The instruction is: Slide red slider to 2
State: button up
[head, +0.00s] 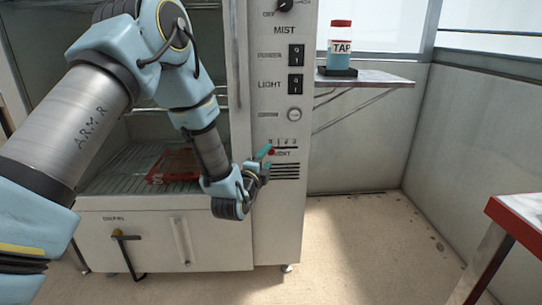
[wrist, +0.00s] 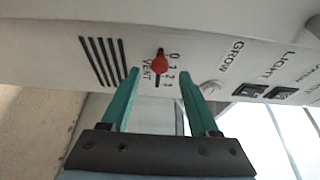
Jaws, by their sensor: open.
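The red slider (wrist: 160,64) is a small knob on a dark slot in the panel, beside the numbers 0 to 3 and the word VENT in the wrist view. It sits toward the 0 end, around 0 to 1; its exact mark is hard to tell. In the head view the red slider (head: 271,152) shows partly beside my fingertips. My gripper (wrist: 159,72) is open, with one teal finger on each side of the slider and visible gaps between. In the head view my gripper (head: 267,158) is at the panel's slot; contact cannot be told.
Vent slits (head: 285,171) lie below the slot. A round button (head: 294,115) and rocker switches (head: 295,83) are above it. A bottle (head: 341,45) stands on a side shelf (head: 375,78).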

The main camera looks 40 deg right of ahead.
aim_at(271, 152)
jog(key=shift+x, duration=1.7)
jog(key=shift+w, duration=0.1)
grip_shut()
